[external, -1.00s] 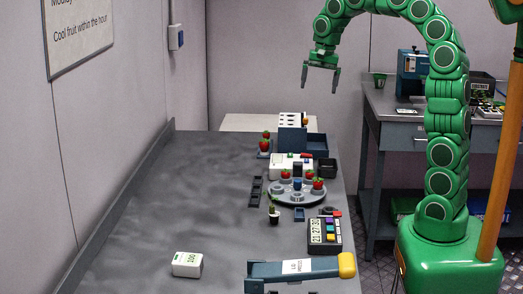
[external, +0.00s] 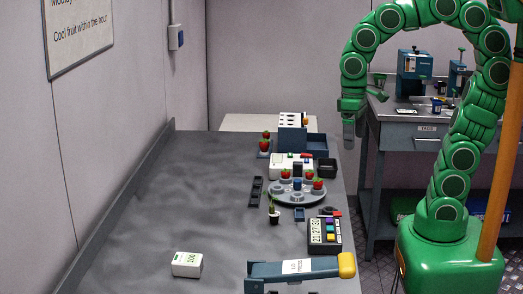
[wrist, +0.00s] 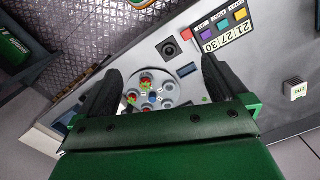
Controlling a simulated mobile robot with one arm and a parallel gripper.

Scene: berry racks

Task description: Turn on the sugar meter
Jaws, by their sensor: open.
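A white bench instrument with red and dark parts on top (external: 291,166) stands behind the round fruit tray. It looks like the sugar meter, but no label is readable and I cannot tell whether it is on. My gripper (external: 349,132) hangs pointing down in the external view, above and to the right of the instrument, near the bench's right edge. In the wrist view its dark fingers (wrist: 160,68) are spread wide, with nothing between them. They are clear of the bench. The gripper body hides much of the bench in that view.
The round grey tray (external: 278,195) holds strawberries and small cups. A white box (external: 187,264) is at front left. The bench's left half is mostly clear.

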